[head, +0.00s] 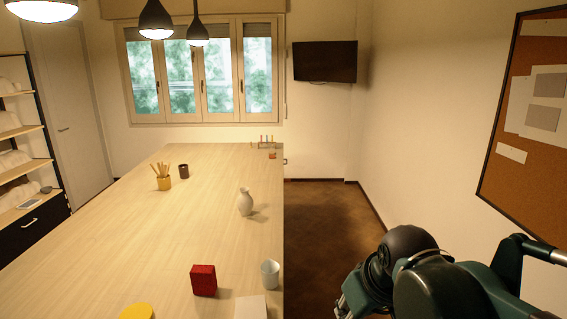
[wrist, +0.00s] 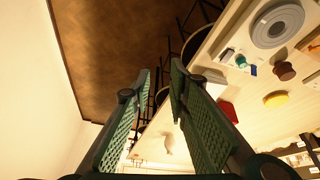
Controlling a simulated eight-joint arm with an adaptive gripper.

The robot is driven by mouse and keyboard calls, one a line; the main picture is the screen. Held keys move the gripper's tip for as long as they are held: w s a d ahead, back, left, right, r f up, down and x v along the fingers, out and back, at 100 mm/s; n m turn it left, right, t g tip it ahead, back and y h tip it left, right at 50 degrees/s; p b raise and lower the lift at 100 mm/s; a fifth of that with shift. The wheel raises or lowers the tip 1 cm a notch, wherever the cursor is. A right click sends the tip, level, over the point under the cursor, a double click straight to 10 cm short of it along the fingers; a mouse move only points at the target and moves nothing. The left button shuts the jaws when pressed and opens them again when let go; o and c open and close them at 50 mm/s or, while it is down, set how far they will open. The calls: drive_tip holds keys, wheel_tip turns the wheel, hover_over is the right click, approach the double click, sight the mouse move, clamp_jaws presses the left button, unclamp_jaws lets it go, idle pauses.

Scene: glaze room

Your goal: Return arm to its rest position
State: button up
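My arm (head: 440,285) is at the lower right of the head view, beyond the right edge of the table and over the brown floor. My gripper shows in the wrist view (wrist: 161,76) with its two green ridged fingers apart. There is a gap between the fingertips and nothing is held in it. In the head view the gripper end is low and mostly hidden by the arm or cut off by the frame.
On the table (head: 130,235) stand a red block (head: 204,280), a pale cup (head: 270,273), a white vase (head: 245,202) and a yellow disc (head: 136,311). A grey round wheel (wrist: 276,25) lies on it too. A corkboard (head: 530,110) hangs on the right wall.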

drive_tip(key=s+d+f+m+t+h, duration=0.1)
drive_tip(key=s+d+f+m+t, duration=0.1)
drive_tip(key=s+d, duration=0.3)
drive_tip(key=shift+d+f+m+t, duration=0.15)
drive_tip(key=shift+d+m+t, duration=0.15)
drive_tip(key=shift+d+m, duration=0.45)
drive_tip(key=shift+o, duration=0.4)
idle(2.4)
